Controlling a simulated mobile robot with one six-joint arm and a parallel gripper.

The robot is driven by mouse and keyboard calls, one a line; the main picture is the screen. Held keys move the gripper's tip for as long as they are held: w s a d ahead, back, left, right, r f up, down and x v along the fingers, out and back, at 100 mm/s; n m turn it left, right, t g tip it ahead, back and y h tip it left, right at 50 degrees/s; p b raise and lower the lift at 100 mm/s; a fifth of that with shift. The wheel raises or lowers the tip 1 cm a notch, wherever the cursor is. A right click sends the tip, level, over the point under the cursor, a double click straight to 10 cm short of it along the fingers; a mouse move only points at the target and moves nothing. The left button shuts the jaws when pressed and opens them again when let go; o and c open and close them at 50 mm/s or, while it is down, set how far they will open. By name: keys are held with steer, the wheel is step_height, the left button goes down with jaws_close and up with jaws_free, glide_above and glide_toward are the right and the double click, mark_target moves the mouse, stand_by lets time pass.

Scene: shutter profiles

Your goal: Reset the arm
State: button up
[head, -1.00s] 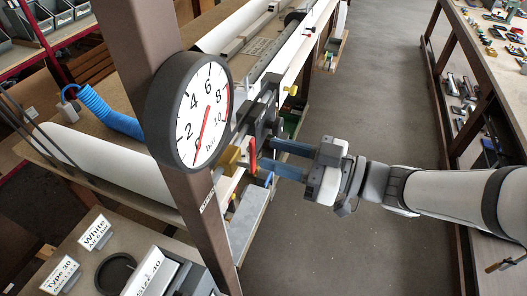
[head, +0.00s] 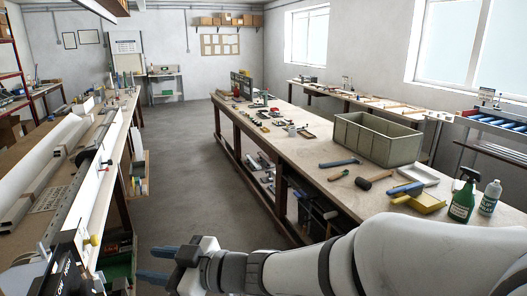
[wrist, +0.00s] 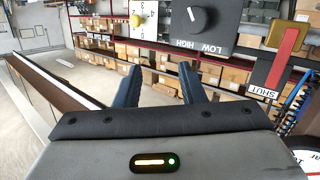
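My gripper (head: 152,264) is at the lower left of the head view, with my white arm reaching in from the lower right. Its two blue fingers are apart with nothing between them, and the wrist view (wrist: 160,88) shows the same empty gap. In the wrist view, a black selector knob (wrist: 195,16) marked LOW and HIGH is beyond the fingers. A red lever (wrist: 281,58) with a SHUT label is at the right. Both stand clear of the fingers.
The machine bench (head: 95,195) runs along the left. A long worktable (head: 300,150) on the right carries a grey crate (head: 375,140), tools and a green spray bottle (head: 463,198). The floor aisle (head: 178,180) between them is clear. Shelves with cardboard boxes (wrist: 155,72) show in the wrist view.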

steer(key=w+d+m+t+h, duration=0.5)
steer(key=w+d+t, duration=0.2)
steer(key=w+d, duration=0.2)
steer(key=w+d+f+m+t+h+b, duration=0.1)
steer(key=d+f+m+h, duration=0.2)
steer(key=d, duration=0.5)
steer(key=w+d+f+m+h+b, duration=0.1)
steer(key=w+d+m+h, duration=0.15)
steer(key=d+h, duration=0.4)
steer(key=s+d+f+m+g+h, duration=0.1)
steer(key=s+d+f+m+g, duration=0.2)
steer(key=s+d, duration=0.3)
steer(key=s+d+f+m+g+b, duration=0.1)
steer(key=s+d+f+m+g, duration=0.2)
steer(key=s+d, duration=0.4)
steer(key=s+m+g, duration=0.1)
steer(key=s, duration=0.2)
steer(key=shift+s+d+f+h, duration=0.15)
steer(key=shift+s+f+h, duration=0.05)
steer(key=shift+s+h, duration=0.15)
